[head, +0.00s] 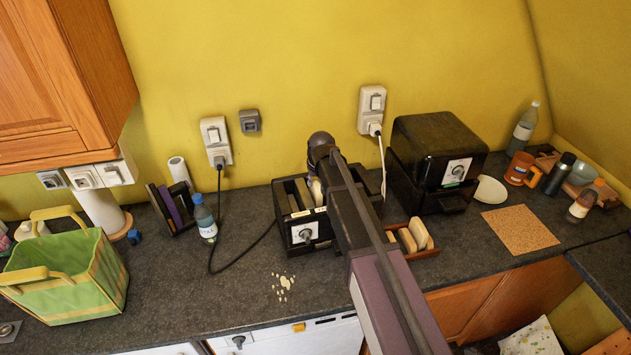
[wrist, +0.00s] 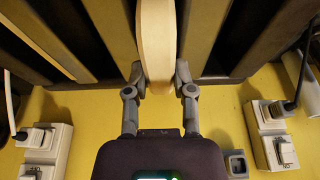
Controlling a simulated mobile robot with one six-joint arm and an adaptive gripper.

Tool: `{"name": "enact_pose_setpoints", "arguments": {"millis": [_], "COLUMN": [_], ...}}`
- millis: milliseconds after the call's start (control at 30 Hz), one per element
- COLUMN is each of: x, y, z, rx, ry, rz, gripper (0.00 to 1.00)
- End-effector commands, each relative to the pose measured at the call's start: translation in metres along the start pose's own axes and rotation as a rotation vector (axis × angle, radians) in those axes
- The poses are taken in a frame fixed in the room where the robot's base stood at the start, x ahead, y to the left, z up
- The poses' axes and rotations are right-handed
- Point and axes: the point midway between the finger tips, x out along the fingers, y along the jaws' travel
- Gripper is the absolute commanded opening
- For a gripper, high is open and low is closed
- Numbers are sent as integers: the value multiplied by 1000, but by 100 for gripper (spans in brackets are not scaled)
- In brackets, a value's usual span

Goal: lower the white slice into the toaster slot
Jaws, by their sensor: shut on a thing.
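The white slice (wrist: 157,40) stands on edge between my gripper's fingertips (wrist: 160,80) in the wrist view, its upper part cut off by the frame. My gripper is shut on it. The slice is over the black toaster (head: 305,233), lined up lengthwise with its slots. Toaster bars and dark slots (wrist: 87,38) run on both sides of it. I cannot tell how deep its lower edge is. In the head view my gripper (head: 317,180) is above the toaster's middle, and my arm hides the toaster's right part.
A wooden rack (head: 424,254) with several slices stands right of the toaster. A black bread box (head: 437,160) is behind it. Crumbs (head: 283,286) lie on the clear counter in front.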

Motion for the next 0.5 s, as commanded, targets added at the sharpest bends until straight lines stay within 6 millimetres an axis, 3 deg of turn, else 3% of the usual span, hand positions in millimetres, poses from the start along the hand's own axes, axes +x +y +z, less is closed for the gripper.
{"name": "enact_pose_setpoints", "arguments": {"millis": [267, 300, 400, 433, 500], "x": [0, 0, 0, 0, 0], "y": [0, 0, 0, 0, 0], "z": [0, 0, 0, 0, 0], "rx": [0, 0, 0, 0, 0], "ry": [0, 0, 0, 0, 0], "rz": [0, 0, 0, 0, 0], "gripper": [0, 39, 68, 73, 73]}}
